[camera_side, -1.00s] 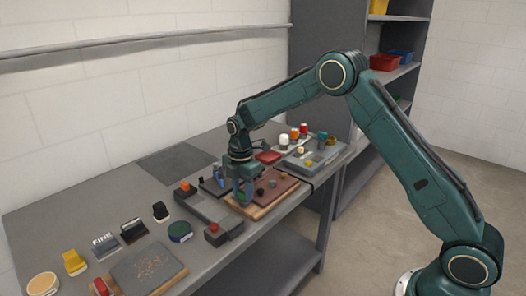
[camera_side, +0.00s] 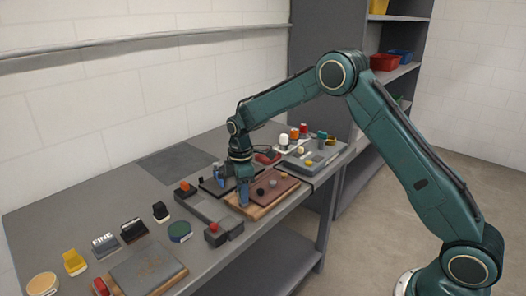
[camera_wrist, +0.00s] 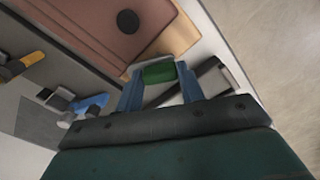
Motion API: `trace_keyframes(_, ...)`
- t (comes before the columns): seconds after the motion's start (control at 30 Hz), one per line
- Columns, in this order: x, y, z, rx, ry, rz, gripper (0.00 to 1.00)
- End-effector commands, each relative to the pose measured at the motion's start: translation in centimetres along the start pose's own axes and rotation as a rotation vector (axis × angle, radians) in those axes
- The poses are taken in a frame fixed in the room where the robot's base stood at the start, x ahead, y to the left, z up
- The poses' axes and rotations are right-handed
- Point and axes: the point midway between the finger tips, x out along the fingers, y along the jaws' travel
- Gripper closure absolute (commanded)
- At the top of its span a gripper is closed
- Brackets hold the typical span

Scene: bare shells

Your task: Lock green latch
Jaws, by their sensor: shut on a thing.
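The green latch (camera_wrist: 158,72) shows as a green block between my blue fingertips in the wrist view. My gripper (camera_wrist: 160,84) is shut on it, with one finger at each side. A dark bar runs beside the right finger, on a pale surface. In the side view my gripper (camera_side: 232,184) points down over the bench, at the left end of a wooden board. The latch cannot be made out there, hidden by my fingers.
A brown panel (camera_wrist: 95,25) on a wooden board with a black knob (camera_wrist: 127,20) lies close by. A grey block with a red knob (camera_side: 212,228) stands to the left in the side view. Several small fixtures crowd the bench (camera_side: 80,220); its back strip is clearer.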

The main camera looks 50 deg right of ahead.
Motion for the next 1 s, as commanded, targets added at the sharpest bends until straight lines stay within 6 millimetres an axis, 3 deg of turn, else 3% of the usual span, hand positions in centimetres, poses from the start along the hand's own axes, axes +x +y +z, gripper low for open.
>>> trace_keyframes(1.0,-0.09,0.01,0.09,0.912,-0.001,0.000,0.85)
